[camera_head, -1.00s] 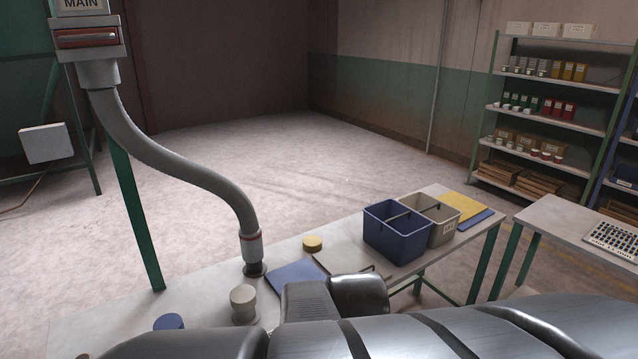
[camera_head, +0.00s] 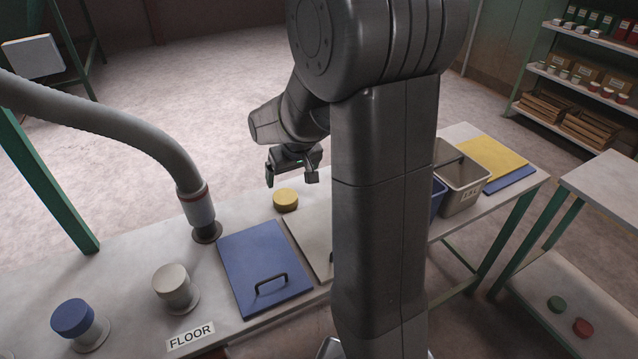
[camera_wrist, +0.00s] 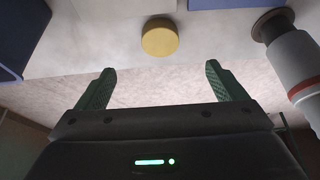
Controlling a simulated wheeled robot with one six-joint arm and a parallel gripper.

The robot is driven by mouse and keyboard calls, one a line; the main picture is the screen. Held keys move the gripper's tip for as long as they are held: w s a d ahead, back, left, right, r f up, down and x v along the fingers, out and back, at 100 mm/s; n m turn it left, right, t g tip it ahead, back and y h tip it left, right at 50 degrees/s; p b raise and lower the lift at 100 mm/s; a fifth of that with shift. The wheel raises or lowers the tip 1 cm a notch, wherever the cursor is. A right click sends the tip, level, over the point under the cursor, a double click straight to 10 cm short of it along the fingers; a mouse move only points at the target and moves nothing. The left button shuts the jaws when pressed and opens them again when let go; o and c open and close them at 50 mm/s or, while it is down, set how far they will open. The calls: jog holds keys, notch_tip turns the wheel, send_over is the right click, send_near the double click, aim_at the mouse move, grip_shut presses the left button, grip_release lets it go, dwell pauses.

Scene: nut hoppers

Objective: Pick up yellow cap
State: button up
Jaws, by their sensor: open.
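The yellow cap (camera_head: 286,200) is a short round disc on the pale table, near its far edge. In the wrist view the yellow cap (camera_wrist: 159,38) lies beyond the fingertips, roughly midway between them. My gripper (camera_head: 292,178) is open and empty, just above and behind the cap in the head view. In the wrist view my gripper (camera_wrist: 154,80) shows two green fingers spread apart with clear space between them, not touching the cap.
A grey hose (camera_head: 198,208) ends on the table left of the cap. A blue lid (camera_head: 262,258) with a handle lies in front. A grey capped spout (camera_head: 174,287) and a blue cap (camera_head: 72,317) stand left. A grey bin (camera_head: 462,187) stands right.

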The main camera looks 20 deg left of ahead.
aim_at(286, 196)
jog(key=x, duration=1.4)
jog(key=shift+w+a+p, duration=0.35)
jog(key=shift+w+a, duration=0.05)
jog(key=c, duration=1.1)
